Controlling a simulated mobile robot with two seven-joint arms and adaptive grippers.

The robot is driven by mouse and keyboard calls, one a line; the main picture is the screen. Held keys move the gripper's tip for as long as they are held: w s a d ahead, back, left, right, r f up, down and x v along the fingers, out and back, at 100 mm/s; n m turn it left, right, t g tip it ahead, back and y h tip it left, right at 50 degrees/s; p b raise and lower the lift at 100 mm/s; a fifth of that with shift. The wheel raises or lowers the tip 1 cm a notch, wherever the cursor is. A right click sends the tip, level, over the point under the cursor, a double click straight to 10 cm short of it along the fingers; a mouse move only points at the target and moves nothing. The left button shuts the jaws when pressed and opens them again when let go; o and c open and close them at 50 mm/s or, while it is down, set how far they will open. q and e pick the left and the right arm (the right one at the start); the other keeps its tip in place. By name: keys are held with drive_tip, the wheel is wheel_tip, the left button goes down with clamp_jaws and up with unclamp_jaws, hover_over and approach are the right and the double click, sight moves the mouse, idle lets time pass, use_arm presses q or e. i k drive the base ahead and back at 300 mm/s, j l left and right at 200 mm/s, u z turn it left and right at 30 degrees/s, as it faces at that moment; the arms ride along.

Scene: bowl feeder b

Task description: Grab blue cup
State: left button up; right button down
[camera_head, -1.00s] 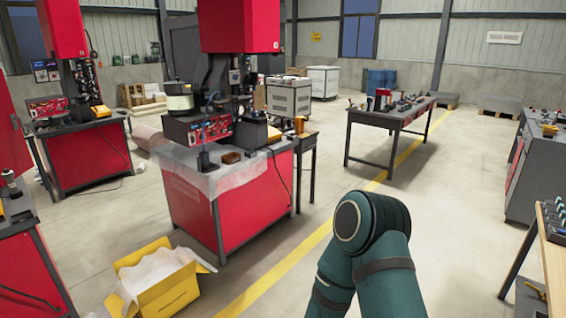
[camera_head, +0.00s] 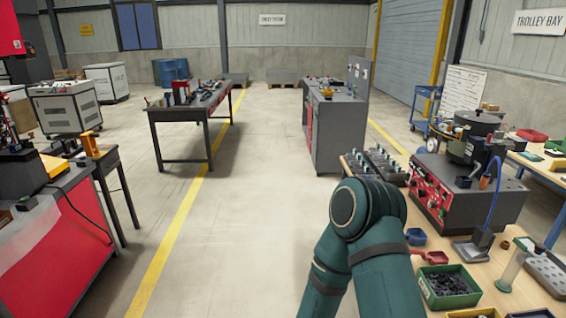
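I cannot make out a clear blue cup in the head view. A small blue open container (camera_head: 416,236) stands on the wooden bench (camera_head: 484,272) at the right, just beyond my teal arm; its size leaves unclear whether it is a cup or a bin. The bend of one of my arms shows at bottom centre-right and hides part of the bench. Neither of my grippers is in view.
The feeder machine (camera_head: 468,198), a green bin of dark parts (camera_head: 448,287) and a red tray (camera_head: 432,257) crowd the right bench. A dark table (camera_head: 188,112) stands mid-left, a red machine base (camera_head: 62,245) at left. The floor (camera_head: 246,215) ahead is clear.

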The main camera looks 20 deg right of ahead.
sight(415, 237)
drive_tip(key=i+l+z, duration=0.15)
drive_tip(key=i+z, duration=0.15)
drive_tip(key=i, duration=0.35)
drive_tip(key=i+z, duration=0.35)
drive_tip(key=i, duration=0.3)
drive_tip(key=i+u, duration=0.25)
drive_tip(key=i, duration=0.4)
drive_tip(key=i+l+u, duration=0.15)
drive_tip(key=i+u, duration=0.15)
drive_tip(key=i, duration=0.35)
drive_tip(key=l+u, duration=0.15)
drive_tip(key=u, duration=7.75)
drive_tip(key=i, duration=0.4)
